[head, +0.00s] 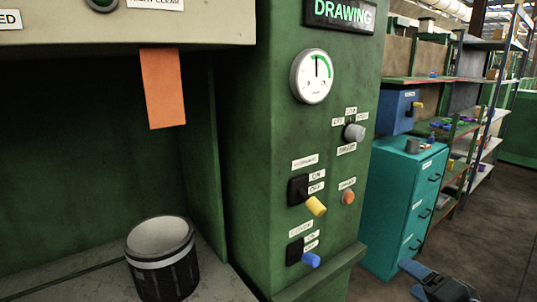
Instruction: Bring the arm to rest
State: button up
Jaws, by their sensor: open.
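My gripper (410,278) shows at the bottom right edge of the head view, low over the floor and in front of the teal cabinet. Its two blue-grey fingers point left and stand apart, with nothing seen between them. The dark body behind them is partly cut off by the lower frame edge, and the rest of my arm is out of view.
A teal cabinet (390,215) and shelves stand behind. Floor (490,230) at right is clear.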

jog(key=s+a+f+n+h, duration=0.15)
jog(key=s+f, duration=0.25)
jog(key=s, duration=0.8)
jog(key=s+f+n+h, duration=0.2)
jog(key=s+f+n, duration=0.15)
jog(key=s, duration=0.75)
jog(key=s+a+r+n, duration=0.2)
jog(key=s+a+r, duration=0.1)
jog(key=s, duration=0.7)
jog(key=s+a+r+n, duration=0.3)
jog(key=s+r, duration=0.2)
jog(key=s, duration=0.4)
jog(key=shift+s+a+r+n+y, duration=0.3)
jog(key=shift+s+r+y, duration=0.05)
jog(key=shift+s+r, duration=0.05)
